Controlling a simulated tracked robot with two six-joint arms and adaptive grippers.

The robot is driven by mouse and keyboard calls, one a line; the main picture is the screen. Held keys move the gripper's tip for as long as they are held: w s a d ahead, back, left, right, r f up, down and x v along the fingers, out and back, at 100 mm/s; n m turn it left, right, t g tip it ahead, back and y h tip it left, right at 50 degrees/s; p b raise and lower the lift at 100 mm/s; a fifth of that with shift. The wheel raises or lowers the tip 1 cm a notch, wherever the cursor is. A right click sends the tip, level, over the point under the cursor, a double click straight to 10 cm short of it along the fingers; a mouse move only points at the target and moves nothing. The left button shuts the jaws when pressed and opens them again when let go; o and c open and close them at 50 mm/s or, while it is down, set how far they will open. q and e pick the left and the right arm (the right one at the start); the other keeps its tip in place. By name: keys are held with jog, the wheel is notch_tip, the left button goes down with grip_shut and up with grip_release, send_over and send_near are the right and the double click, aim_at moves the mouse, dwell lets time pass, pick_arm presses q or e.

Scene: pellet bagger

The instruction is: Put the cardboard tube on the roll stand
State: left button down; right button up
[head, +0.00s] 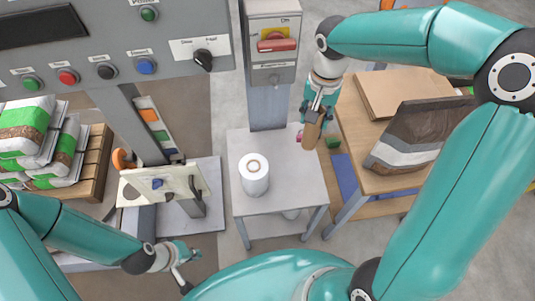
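A short brown cardboard tube (311,133) hangs below my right gripper (318,112), which appears shut on its upper part. The tube is close to upright, in the air near the gap between the grey stand and the wooden bench. The grey stand (300,197), which looks like the roll stand, is a low table below and left of the tube. A white film roll (254,177) stands upright on it, with a brown core showing at its top. My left gripper (192,270) is at the lower left, empty, its fingers apart, away from the tube.
A grey post with a red-handled switch box (274,42) rises behind the stand. The wooden bench (385,187) at right holds a flat cardboard piece (395,92) and a brown-grey bag (420,135). A control panel (110,50) and bag pallet (92,180) are at left.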

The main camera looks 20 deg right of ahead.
aim_at(310, 133)
notch_tip(310, 133, down, 20)
jog(key=shift+w, duration=0.3)
dwell(0.3)
jog(key=shift+f, duration=0.1)
jog(key=o, duration=1.1)
jog(key=shift+o, duration=0.2)
notch_tip(310, 133, up, 12)
jog(key=shift+r, duration=0.2)
